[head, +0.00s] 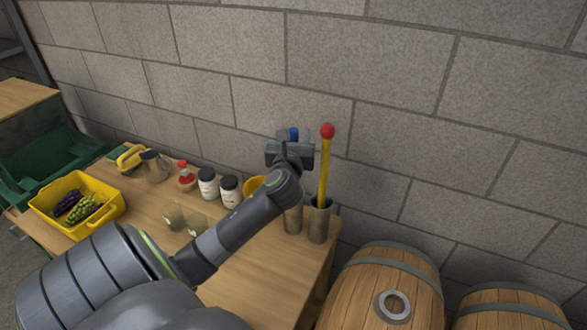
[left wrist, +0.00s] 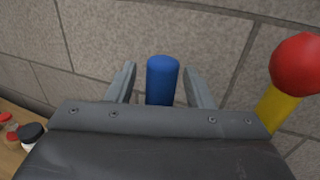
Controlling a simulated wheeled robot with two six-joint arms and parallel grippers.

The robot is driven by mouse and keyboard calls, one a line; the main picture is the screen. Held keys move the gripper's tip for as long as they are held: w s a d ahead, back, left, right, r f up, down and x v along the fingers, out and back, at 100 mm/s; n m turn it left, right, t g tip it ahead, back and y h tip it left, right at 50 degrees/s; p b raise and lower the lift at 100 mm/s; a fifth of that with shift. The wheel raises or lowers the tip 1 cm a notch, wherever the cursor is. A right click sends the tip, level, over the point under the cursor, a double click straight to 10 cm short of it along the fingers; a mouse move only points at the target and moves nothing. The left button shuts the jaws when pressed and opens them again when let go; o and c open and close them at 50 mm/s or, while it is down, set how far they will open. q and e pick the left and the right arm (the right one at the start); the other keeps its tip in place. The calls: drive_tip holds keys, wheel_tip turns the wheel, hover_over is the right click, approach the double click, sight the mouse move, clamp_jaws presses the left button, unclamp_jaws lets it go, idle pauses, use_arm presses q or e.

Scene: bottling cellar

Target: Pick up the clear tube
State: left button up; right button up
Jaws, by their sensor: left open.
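No clear tube body shows plainly. A blue cylindrical end (head: 293,133) stands upright at the back of the table, and what is below it is hidden by my gripper and arm. In the left wrist view this blue end (left wrist: 162,80) is between my two fingers, with a gap on each side. My left gripper (head: 290,148) is open there, above a grey metal holder (head: 293,220). A second grey holder (head: 318,222) just to the right has a yellow rod with a red ball top (head: 327,131) standing in it. My right gripper is not in view.
A yellow crate (head: 112,211) with grapes, a red-topped bottle (head: 185,175), two black-lidded white jars (head: 208,188), a yellow cup (head: 254,183) and glasses (head: 174,217) stand on the table left of my gripper. The brick wall (head: 400,110) is close behind. Barrels (head: 385,290) stand at the right.

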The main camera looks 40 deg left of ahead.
use_arm(q)
drive_tip(key=c, duration=1)
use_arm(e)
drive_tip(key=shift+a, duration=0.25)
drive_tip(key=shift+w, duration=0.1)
use_arm(q)
wheel_tip(320, 180, up, 18)
drive_tip(key=shift+b, duration=0.7)
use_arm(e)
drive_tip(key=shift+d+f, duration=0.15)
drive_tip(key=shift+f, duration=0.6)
use_arm(q)
drive_tip(key=shift+p, duration=0.4)
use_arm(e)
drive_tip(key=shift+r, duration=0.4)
